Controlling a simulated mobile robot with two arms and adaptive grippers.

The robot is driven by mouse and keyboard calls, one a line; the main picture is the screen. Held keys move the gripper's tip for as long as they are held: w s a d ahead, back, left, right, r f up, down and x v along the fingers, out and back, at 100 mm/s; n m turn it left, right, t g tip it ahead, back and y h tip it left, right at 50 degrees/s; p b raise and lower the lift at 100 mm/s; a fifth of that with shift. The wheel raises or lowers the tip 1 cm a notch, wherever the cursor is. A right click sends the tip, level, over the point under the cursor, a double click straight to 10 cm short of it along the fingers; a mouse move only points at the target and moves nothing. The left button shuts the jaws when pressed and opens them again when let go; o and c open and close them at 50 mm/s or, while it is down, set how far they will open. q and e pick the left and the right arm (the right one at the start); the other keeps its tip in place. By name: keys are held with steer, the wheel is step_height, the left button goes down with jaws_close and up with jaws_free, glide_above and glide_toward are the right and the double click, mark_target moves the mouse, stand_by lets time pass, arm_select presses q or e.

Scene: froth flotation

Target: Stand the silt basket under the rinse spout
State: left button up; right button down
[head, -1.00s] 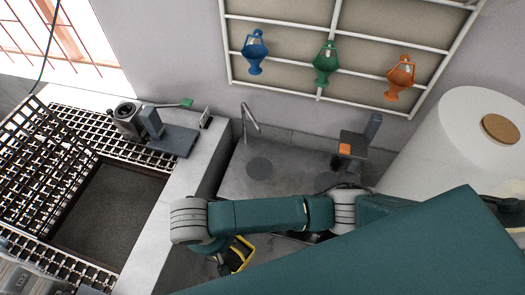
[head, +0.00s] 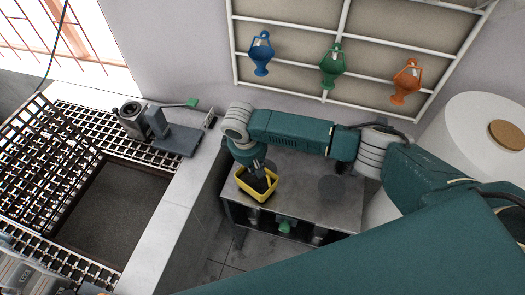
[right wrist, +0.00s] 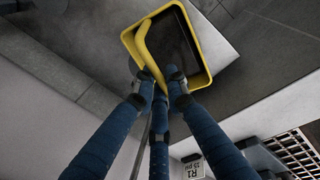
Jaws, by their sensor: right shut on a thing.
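The silt basket is a yellow tub (head: 258,197) with a dark inside. In the head view it is at the left end of the grey bench (head: 295,188); I cannot tell whether it touches the bench top. My right gripper (head: 258,168) is above it. In the right wrist view the gripper's three blue fingers (right wrist: 158,85) are shut on the yellow handle (right wrist: 146,52) of the basket (right wrist: 208,50). The rinse spout is hidden behind my right arm in the head view. My left gripper is not in view.
A dark round mark (head: 332,187) lies on the clear right part of the bench top. A metal grating (head: 85,130) with a dark opening is on the left. Blue (head: 261,58), green (head: 332,68) and orange (head: 407,82) holders hang on a wall rack. A white cylinder (head: 480,135) stands right.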

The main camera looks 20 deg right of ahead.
steer(key=w+d+f+b, duration=0.1)
steer(key=w+d+b, duration=0.3)
steer(key=w+b, duration=0.1)
steer(key=shift+w+f, duration=0.25)
steer(key=shift+w, duration=0.25)
steer(key=shift+s, duration=0.1)
steer(key=c, duration=1.8)
jaws_free()
steer(key=shift+f, duration=0.15)
steer(key=shift+o, duration=0.2)
step_height(320, 180, up, 12)
steer(key=s+a+b, duration=0.1)
steer(key=a+b, duration=0.1)
steer(key=b, duration=0.2)
steer(key=shift+s, duration=0.15)
